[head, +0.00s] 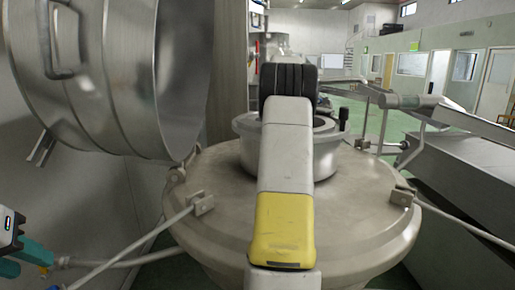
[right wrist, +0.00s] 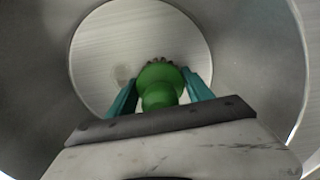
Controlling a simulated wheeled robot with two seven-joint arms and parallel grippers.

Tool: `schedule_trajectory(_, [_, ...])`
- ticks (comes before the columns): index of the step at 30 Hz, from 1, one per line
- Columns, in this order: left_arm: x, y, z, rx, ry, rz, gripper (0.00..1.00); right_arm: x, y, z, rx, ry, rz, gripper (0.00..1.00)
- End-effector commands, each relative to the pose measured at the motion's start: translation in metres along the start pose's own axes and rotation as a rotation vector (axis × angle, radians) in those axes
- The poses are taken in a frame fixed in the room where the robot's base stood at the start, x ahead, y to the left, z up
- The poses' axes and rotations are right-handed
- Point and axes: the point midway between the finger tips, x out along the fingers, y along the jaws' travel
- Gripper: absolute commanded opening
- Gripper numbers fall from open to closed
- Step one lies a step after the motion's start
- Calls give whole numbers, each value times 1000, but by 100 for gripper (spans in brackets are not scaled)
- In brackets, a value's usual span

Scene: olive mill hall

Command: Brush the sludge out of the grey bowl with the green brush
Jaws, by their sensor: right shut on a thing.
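The grey bowl (head: 248,152) stands on the round metal lid, partly hidden behind my right arm. My right gripper (right wrist: 160,88) is shut on the green brush (right wrist: 158,92). In the right wrist view the brush's dark bristles point at the bowl's pale round floor, and the bowl's grey wall (right wrist: 40,85) curves around them. I cannot tell whether the bristles touch the floor. A faint greyish spot lies on the floor left of the brush; I cannot tell if it is sludge. My left gripper (head: 24,264) is at the lower left edge of the head view, its teal fingers apart, away from the bowl.
The wide metal lid (head: 205,225) carries the bowl and has rods and brackets at its sides. A large open steel drum (head: 115,75) stands close on the left. A grey metal trough (head: 465,175) lies on the right. Green floor shows behind.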

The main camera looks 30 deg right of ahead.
Motion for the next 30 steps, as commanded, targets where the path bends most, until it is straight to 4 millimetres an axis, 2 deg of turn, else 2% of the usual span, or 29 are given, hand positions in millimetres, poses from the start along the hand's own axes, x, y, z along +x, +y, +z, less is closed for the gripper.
schedule_trajectory(6, [0,0,0,0,0,0,36,1,-18,-1,-2,-3,-1,27])
schedule_trajectory(15, [0,0,0,0,0,0,36,-1,-18,-11,0,-3,-1,27])
schedule_trajectory(30, [0,0,0,0,0,0,36,-1,16,-8,0,-2,0,27])
